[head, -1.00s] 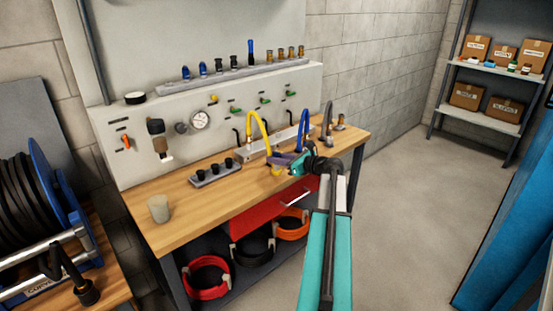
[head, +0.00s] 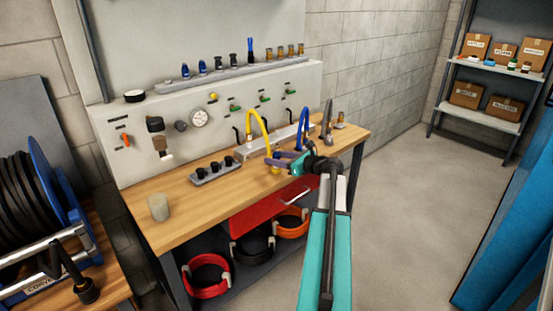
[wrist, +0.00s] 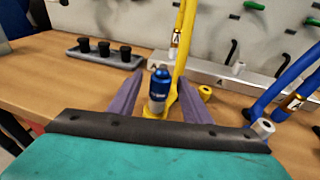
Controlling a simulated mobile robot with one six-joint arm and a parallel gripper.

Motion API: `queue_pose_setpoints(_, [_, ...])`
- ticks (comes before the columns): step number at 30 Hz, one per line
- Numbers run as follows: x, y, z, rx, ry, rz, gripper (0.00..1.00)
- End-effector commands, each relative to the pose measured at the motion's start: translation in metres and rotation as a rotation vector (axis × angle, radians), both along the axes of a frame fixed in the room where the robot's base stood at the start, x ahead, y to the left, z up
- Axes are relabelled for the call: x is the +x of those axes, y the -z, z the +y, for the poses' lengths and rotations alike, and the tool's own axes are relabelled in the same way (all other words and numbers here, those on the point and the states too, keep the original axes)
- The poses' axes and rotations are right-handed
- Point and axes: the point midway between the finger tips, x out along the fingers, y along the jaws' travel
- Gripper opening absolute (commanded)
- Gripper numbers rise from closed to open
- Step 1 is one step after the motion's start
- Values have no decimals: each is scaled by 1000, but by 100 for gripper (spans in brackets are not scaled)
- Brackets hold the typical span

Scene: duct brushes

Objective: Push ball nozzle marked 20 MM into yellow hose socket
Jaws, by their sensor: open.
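My gripper (wrist: 161,80) is open in the wrist view, with one purple finger on each side of a nozzle. The nozzle (wrist: 159,90) has a blue top and a grey-silver body with a small mark that I cannot read. It stands roughly upright, apart from both fingers as far as I can see. Its lower end meets a yellow socket (wrist: 153,114) at the end of the yellow hose (wrist: 184,45); how deep it sits is hidden. In the head view my gripper (head: 272,160) is at the bench front beside the yellow hose (head: 265,135); the nozzle is not clear there.
A rail of several nozzles (head: 230,69) runs above the panel. A tray with black plugs (wrist: 105,55) stands left on the bench. A blue hose (wrist: 290,82) with a grey end (wrist: 262,127) lies right of my gripper. A cup (head: 158,207) stands at the front left.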

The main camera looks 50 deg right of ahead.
Motion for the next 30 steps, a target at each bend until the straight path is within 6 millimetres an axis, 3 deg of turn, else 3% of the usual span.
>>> queue_pose_setpoints(8, [-16,-3,-2,0,2,0,44])
queue_pose_setpoints(30, [-122,-25,-15,-1,2,-1,44])
